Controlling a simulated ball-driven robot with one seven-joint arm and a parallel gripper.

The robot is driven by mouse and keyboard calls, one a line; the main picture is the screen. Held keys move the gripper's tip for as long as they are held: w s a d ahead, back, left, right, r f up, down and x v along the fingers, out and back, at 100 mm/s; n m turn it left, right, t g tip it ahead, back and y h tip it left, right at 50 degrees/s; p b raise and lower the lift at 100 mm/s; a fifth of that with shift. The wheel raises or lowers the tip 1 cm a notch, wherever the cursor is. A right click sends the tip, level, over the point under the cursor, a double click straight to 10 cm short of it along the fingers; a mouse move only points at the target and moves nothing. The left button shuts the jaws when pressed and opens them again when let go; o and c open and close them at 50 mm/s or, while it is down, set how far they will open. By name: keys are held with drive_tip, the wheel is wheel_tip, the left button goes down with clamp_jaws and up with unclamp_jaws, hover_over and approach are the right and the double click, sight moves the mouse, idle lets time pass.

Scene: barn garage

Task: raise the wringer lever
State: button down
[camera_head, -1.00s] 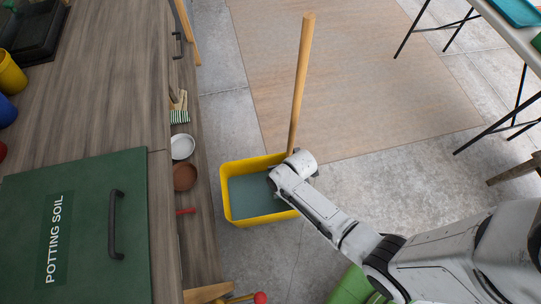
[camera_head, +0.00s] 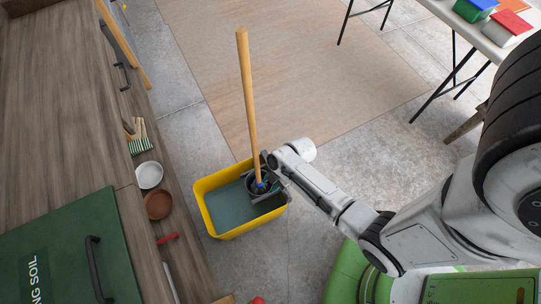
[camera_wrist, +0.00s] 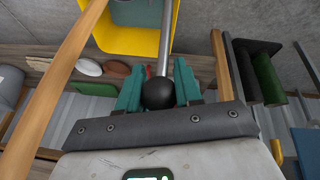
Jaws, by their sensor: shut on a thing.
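The yellow mop bucket (camera_head: 203,207) stands on the floor with grey-blue water in it. A dark wringer (camera_head: 265,197) sits at its right side, and a wooden mop handle (camera_head: 245,85) rises from it. In the wrist view the wringer lever (camera_wrist: 166,35) is a metal rod ending in a black ball knob (camera_wrist: 158,95). My gripper (camera_wrist: 158,84) has its teal fingers on both sides of the knob and is shut on it. The bucket's yellow wall also shows at the top of the wrist view (camera_wrist: 110,40). In the head view my wrist hides most of the lever.
A wooden workbench (camera_head: 60,120) with a green potting soil box (camera_head: 60,245) runs along the left. Its lower shelf holds a white bowl (camera_head: 149,174) and a brown bowl (camera_head: 158,204). A folding table (camera_head: 460,25) stands at the right back. A tan mat (camera_head: 290,70) covers open floor.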

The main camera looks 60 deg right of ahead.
drive_tip(key=shift+w, duration=0.1)
drive_tip(key=c, duration=0.8)
unclamp_jaws()
drive_tip(key=v, duration=1.1)
drive_tip(key=shift+p, duration=0.35)
drive_tip(key=shift+f, duration=0.1)
